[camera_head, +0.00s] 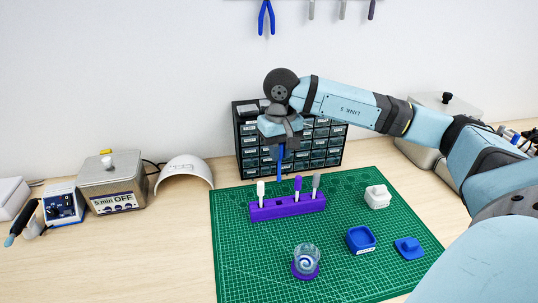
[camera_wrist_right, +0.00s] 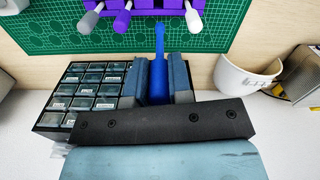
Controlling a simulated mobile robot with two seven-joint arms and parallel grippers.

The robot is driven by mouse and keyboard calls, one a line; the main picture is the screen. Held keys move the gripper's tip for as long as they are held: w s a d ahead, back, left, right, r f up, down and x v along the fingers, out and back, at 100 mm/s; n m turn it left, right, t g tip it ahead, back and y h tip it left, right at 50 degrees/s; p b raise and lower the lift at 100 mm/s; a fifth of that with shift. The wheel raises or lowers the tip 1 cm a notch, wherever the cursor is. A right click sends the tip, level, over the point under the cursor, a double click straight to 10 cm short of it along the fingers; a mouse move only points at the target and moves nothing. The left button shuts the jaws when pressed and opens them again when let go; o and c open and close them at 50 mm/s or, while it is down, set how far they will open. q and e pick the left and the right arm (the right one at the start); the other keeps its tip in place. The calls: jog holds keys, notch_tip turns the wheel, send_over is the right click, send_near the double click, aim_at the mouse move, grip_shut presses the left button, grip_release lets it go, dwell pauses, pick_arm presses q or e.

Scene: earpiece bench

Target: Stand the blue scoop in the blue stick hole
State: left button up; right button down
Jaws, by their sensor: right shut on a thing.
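My right gripper (camera_head: 281,140) points down above the back of the green mat and is shut on the blue scoop (camera_head: 281,160). The scoop hangs roughly upright, its lower end just above or behind the purple stick holder (camera_head: 288,208); contact cannot be told. In the right wrist view the scoop (camera_wrist_right: 158,60) sits between both fingers (camera_wrist_right: 160,82), its end towards the holder (camera_wrist_right: 182,8). The holder carries a white stick (camera_head: 261,191), a purple stick (camera_head: 298,187) and a grey stick (camera_head: 316,184). The scoop lines up with the gap between white and purple. My left gripper is out of view.
The green mat (camera_head: 250,262) also bears a glass jar (camera_head: 306,258), a blue box (camera_head: 360,239), a blue lid (camera_head: 408,248) and a white case (camera_head: 377,196). A drawer cabinet (camera_head: 250,150) stands close behind the holder. The mat's left front is clear.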

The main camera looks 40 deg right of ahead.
aim_at(280, 180)
jog(key=shift+w+d, duration=0.1)
jog(key=shift+d, duration=0.05)
jog(key=shift+s+r, duration=0.1)
jog(key=shift+s, duration=0.1)
jog(key=shift+b, duration=0.3)
jog(key=shift+f+b, duration=0.55)
jog(key=shift+f, duration=0.15)
notch_tip(280, 180, down, 4)
jog(key=b, duration=0.3)
jog(key=shift+r, duration=0.25)
notch_tip(280, 180, down, 5)
jog(key=b, duration=0.4)
jog(key=shift+f+b, duration=0.45)
jog(key=shift+f, duration=0.3)
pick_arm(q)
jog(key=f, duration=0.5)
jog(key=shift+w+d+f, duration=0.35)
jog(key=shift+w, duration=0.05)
